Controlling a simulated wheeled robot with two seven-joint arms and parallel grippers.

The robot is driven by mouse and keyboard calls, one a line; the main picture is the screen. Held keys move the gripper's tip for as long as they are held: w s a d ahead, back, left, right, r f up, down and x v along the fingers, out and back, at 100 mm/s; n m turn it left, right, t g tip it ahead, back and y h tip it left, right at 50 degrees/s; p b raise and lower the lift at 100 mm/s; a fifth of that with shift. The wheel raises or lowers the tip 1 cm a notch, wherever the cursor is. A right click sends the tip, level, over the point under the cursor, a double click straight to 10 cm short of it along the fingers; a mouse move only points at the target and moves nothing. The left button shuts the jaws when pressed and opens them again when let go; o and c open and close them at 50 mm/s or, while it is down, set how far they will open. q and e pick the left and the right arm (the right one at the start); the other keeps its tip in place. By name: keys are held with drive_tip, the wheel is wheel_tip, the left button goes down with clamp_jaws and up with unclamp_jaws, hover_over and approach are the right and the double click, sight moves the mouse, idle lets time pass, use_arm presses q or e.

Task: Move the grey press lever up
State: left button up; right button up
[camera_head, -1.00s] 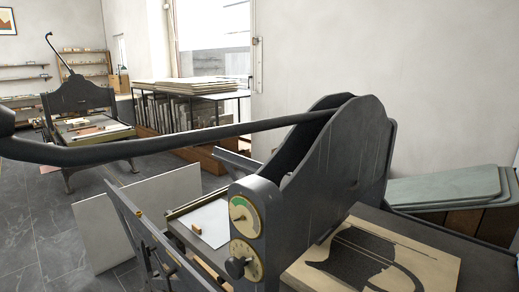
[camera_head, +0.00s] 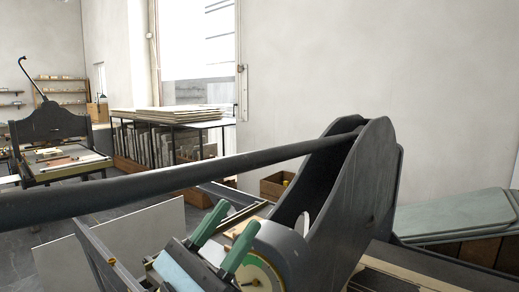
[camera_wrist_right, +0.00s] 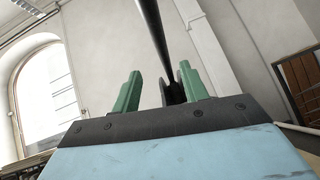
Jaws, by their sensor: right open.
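The grey press lever (camera_head: 180,180) is a long dark bar. In the head view it runs from the left edge, rising gently to its pivot between the dark side plates of the press (camera_head: 365,180). My right gripper (camera_head: 238,216) has green fingers and is open and empty. It is below the lever in the head view, beside the press's round dial housing (camera_head: 285,250). In the right wrist view the lever (camera_wrist_right: 154,35) passes above and between the spread fingertips (camera_wrist_right: 159,68), apart from them. My left gripper is not in view.
Another press (camera_head: 55,125) stands at the far left. A rack with stacked boards (camera_head: 170,112) stands by the window. A pale panel (camera_head: 110,245) leans near the press, and a wooden box (camera_head: 277,185) is behind it. Green-grey slabs (camera_head: 450,215) lie at the right.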

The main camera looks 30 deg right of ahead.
sight(281, 153)
drive_tip(key=shift+g, duration=0.3)
drive_tip(key=p+x, duration=0.1)
drive_tip(key=x, duration=0.2)
drive_tip(key=p+x, duration=0.1)
drive_tip(key=x, duration=0.2)
drive_tip(key=shift+s+d+r, duration=0.1)
drive_tip(key=shift+s+r, duration=0.05)
drive_tip(key=shift+r, duration=0.25)
drive_tip(key=p+x, duration=0.1)
drive_tip(key=x, duration=0.2)
drive_tip(key=shift+d, duration=0.2)
drive_tip(key=shift+p+x, duration=0.5)
drive_tip(key=shift+x, duration=0.7)
drive_tip(key=shift+w+d+r, duration=0.25)
drive_tip(key=shift+w+d, duration=0.05)
drive_tip(key=shift+c, duration=0.6)
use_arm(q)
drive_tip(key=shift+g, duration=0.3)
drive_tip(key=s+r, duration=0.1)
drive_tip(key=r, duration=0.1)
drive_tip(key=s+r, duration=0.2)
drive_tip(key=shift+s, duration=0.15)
use_arm(e)
clamp_jaws()
